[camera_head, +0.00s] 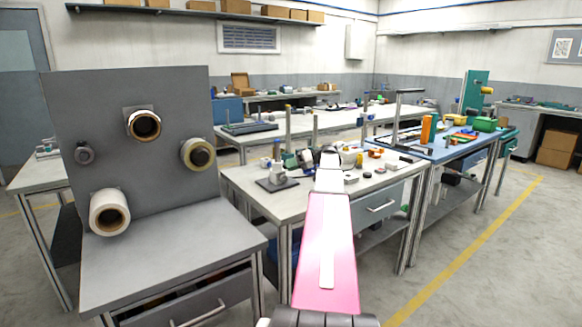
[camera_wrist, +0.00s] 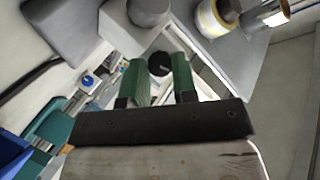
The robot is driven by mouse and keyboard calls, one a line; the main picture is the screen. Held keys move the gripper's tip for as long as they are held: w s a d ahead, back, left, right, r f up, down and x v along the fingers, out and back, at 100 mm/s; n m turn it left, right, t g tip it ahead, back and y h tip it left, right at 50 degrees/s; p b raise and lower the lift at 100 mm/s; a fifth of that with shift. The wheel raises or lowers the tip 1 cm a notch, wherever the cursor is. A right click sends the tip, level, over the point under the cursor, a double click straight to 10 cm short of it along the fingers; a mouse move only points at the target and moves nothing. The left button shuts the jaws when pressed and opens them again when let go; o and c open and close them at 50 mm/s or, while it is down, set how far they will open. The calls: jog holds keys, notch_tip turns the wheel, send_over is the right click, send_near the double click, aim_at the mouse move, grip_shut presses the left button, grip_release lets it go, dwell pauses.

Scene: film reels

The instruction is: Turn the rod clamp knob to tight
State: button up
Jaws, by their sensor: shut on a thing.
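In the wrist view, a black round knob (camera_wrist: 160,64) sits between the two green fingers of my gripper (camera_wrist: 161,68). The fingers are closed on the knob, one on each side of it. A pale grey block (camera_wrist: 123,30) with a darker grey round part lies just beyond the knob; I take it for the clamp body, but how the knob joins it is partly hidden. In the head view my pink arm reaches over the white-topped workbench (camera_head: 246,180). There my gripper and the knob are hidden behind the arm, among small bench items.
A dark upright panel (camera_head: 175,85) at left carries a white roll (camera_head: 110,212) and a yellow roll (camera_head: 198,154). A blue-topped bench (camera_head: 440,150) with parts stands right. Floor at right is clear.

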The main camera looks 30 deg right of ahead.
jog(key=shift+m+y, duration=0.3)
jog(key=shift+m, duration=0.3)
jog(key=o, duration=0.9)
jog(key=shift+o, duration=0.2)
jog(key=v, duration=1)
jog(key=shift+d, duration=0.45)
